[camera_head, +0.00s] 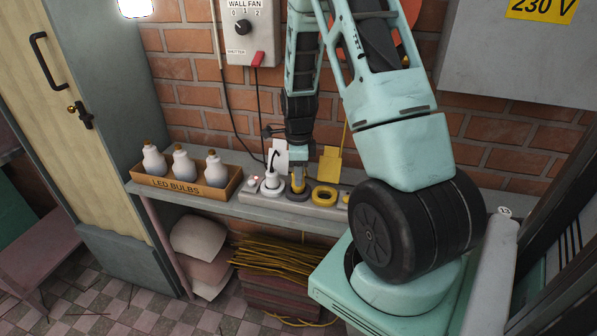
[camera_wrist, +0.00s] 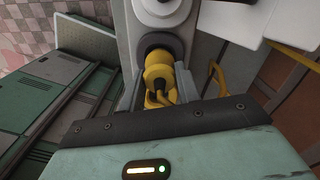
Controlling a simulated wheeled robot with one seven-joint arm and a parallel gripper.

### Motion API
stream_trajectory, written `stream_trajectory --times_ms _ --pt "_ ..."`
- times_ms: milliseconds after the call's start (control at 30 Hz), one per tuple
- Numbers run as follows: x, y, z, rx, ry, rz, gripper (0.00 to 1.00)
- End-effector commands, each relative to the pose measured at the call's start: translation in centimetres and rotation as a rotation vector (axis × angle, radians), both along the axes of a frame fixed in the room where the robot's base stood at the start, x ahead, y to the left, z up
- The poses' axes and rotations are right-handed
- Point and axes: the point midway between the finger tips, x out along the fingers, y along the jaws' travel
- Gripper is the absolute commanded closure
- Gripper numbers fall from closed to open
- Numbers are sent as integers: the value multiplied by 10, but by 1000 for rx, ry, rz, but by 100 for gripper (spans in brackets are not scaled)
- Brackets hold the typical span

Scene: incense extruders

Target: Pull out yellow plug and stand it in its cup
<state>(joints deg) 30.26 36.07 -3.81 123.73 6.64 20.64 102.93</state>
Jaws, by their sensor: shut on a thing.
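The yellow plug (camera_head: 298,182) stands upright at a dark round socket (camera_head: 297,195) on the grey strip (camera_head: 322,211) in the head view. In the wrist view the yellow plug (camera_wrist: 158,72) lies between my two fingers, with the dark ring (camera_wrist: 161,43) just beyond it. My gripper (camera_head: 299,168) points down and is shut on the plug. I cannot tell whether the plug is fully seated or slightly raised. A yellow ring (camera_head: 324,196) with a dark opening sits just right of the plug; I cannot tell if it is the cup.
A white plug (camera_head: 271,183) with a dark cord stands close left of my gripper. A box of LED bulbs (camera_head: 177,188) is further left on the shelf. White and yellow tags (camera_head: 329,164) hang behind against the brick wall. A wall fan switch box (camera_head: 252,35) is above.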

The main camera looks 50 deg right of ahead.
Motion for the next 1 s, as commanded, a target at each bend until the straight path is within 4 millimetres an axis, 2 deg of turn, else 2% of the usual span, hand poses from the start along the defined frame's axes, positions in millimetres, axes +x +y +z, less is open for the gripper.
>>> stream_trajectory --times_ms 567,600,667,700,1000 --pt "0 0 -12 -1 -1 0 90" --pt "0 0 -11 -1 -1 0 62" --pt "0 0 -11 -1 -1 0 45" --pt "0 0 -11 -1 -1 0 42" --pt "0 0 -9 -1 -1 0 42"
